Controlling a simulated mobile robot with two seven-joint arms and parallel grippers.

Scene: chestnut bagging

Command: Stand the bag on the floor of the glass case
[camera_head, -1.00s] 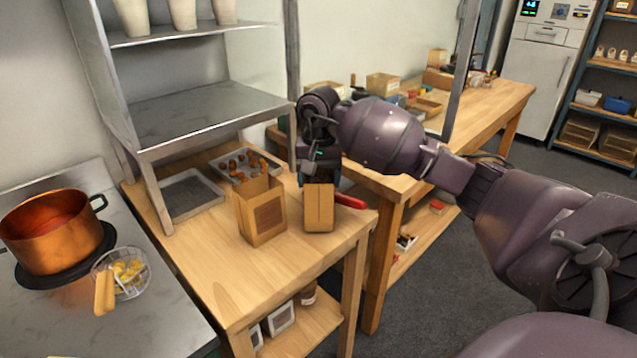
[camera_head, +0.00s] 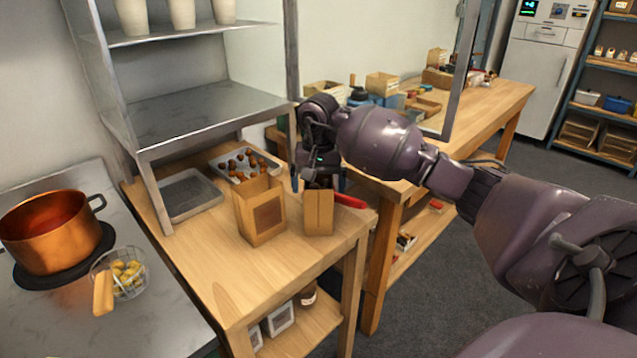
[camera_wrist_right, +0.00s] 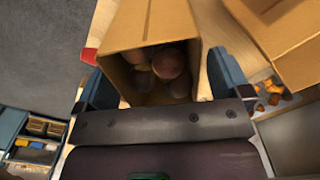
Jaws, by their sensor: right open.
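A small brown paper bag (camera_head: 319,213) stands upright on the wooden table, below my right gripper (camera_head: 319,182). In the right wrist view the bag (camera_wrist_right: 123,25) has an open top with several chestnuts (camera_wrist_right: 167,66) inside. My right gripper's blue fingers (camera_wrist_right: 158,82) are spread on either side of the bag, with a gap at the right finger. A metal-framed case with shelves (camera_head: 200,112) stands at the left back of the table; I cannot make out its glass. My left gripper is not in view.
A larger open paper bag with a dark label (camera_head: 248,215) stands just left of the small bag. Behind are a chestnut tray (camera_head: 222,168) and an empty metal tray (camera_head: 190,205). A red object (camera_head: 350,201) lies close right. The front tabletop is clear.

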